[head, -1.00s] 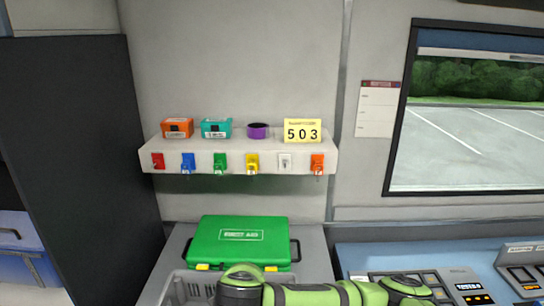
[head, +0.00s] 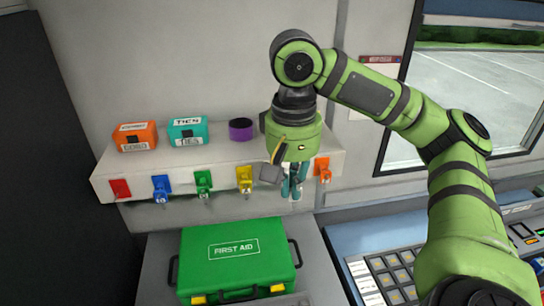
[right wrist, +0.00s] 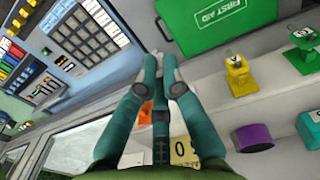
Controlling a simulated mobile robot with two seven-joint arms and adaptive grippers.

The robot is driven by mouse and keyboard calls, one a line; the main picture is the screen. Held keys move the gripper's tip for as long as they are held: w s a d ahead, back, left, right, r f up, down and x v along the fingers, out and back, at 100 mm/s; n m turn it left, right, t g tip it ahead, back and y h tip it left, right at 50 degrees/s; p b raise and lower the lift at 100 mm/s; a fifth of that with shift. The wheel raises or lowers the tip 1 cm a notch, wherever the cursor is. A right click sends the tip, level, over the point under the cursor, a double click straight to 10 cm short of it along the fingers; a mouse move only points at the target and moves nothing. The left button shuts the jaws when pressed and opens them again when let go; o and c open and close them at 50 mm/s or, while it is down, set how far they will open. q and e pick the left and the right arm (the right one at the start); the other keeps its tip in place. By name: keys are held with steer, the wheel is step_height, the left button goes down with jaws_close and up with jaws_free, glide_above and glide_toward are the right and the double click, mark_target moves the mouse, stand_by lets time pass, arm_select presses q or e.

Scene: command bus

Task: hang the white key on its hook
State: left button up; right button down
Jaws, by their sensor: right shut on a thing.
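My right gripper (head: 293,190) is at the front of the white shelf (head: 215,172), between the yellow hook plate (head: 245,178) and the orange one (head: 322,168). Its fingers are close together; they also show in the right wrist view (right wrist: 158,62). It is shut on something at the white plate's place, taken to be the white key. The key, the white plate and its hook are hidden behind the fingers, so I cannot tell whether the key touches the hook. My left gripper is not in view.
Blue (head: 161,188), green (head: 203,182) and red (head: 120,188) plates line the shelf front. An orange box (head: 135,137), a teal box (head: 188,131) and a purple roll (head: 240,129) stand on top. A green first aid case (head: 235,255) lies below; a console (head: 395,275) is at right.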

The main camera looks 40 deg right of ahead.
steer(key=shift+s+d+f, duration=0.2)
steer(key=shift+d, duration=0.05)
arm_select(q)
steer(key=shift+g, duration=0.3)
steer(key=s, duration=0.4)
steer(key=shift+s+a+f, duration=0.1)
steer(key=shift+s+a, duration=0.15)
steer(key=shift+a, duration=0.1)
arm_select(e)
steer(key=w+f, duration=0.1)
steer(key=w+d+f, duration=0.1)
steer(key=w, duration=0.1)
steer(key=w+d+f, duration=0.1)
steer(key=shift+w+d, duration=0.15)
steer(key=shift+w, duration=0.15)
steer(key=shift+w+r, duration=0.1)
